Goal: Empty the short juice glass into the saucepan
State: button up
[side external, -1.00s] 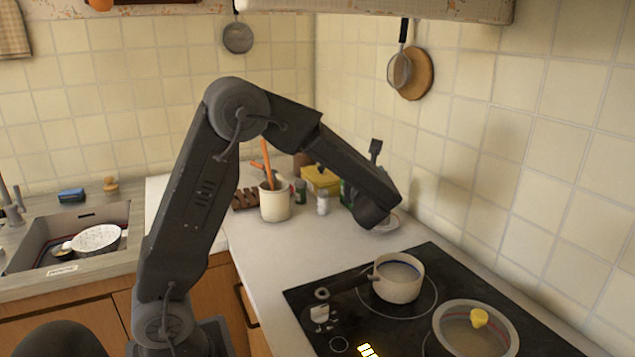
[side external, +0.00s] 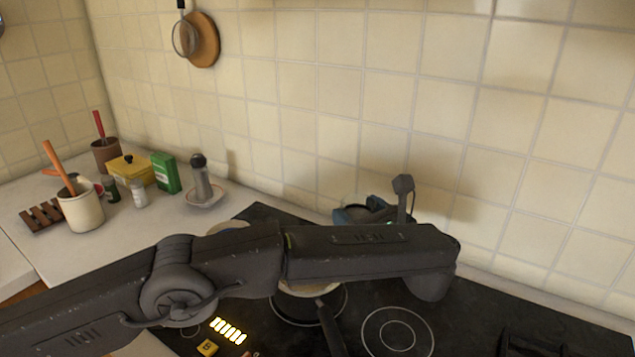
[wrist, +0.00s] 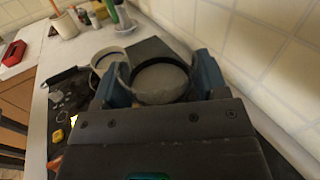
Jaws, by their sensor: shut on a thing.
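My gripper (side external: 362,212) is over the far side of the stove, near the tiled wall. In the wrist view its blue fingers (wrist: 160,78) are shut on the short juice glass (wrist: 160,92), one on each side. The glass looks close to upright; I cannot tell its fill level. In the side view only a bit of the glass (side external: 357,202) shows. A pale round pot (side external: 228,225) shows behind my arm. A dark-handled pan (side external: 331,328) is mostly hidden under my arm; I cannot tell which one is the saucepan. A pale-rimmed vessel (wrist: 108,68) also shows left of the glass in the wrist view.
The black stove (side external: 465,320) has a bare burner ring (side external: 397,332) at the right. A utensil crock (side external: 80,210), green box (side external: 165,173), yellow tin (side external: 130,170) and grinder on a saucer (side external: 201,185) stand at the left. The tiled wall (side external: 480,130) is close behind.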

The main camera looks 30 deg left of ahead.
notch_tip(320, 180, down, 9)
jog(key=s+d+h, duration=0.1)
jog(key=d, duration=0.1)
jog(key=shift+s+a+r+n+g+h, duration=0.15)
jog(key=shift+s+a+r+n+h, duration=0.2)
jog(key=shift+a+n+h, duration=0.5)
jog(key=shift+s+a+r+n+g+h, duration=0.2)
jog(key=shift+a+r+n+h, duration=0.25)
jog(key=shift+n+h, duration=0.65)
jog(key=shift+s+a+r+n+g+h, duration=0.15)
jog(key=shift+s+a+r+n+h, duration=0.15)
jog(key=shift+a+n+h, duration=0.7)
jog(key=shift+d+h, duration=0.2)
jog(key=shift+h, duration=0.05)
jog(key=shift+s+a+r+n+h, duration=0.15)
jog(key=shift+r+n+h, duration=0.25)
jog(key=shift+h, duration=0.5)
jog(key=shift+a+r+n+h, duration=0.3)
jog(key=shift+n+h, duration=0.25)
jog(key=shift+h, duration=0.55)
jog(key=shift+s+a+r+n+t+h, duration=0.1)
jog(key=shift+a+r+n+t+h, duration=0.15)
jog(key=shift+h, duration=0.2)
jog(key=shift+a+r+n+t+h, duration=0.1)
jog(key=shift+n+t+h, duration=0.15)
jog(key=shift+n+h, duration=0.15)
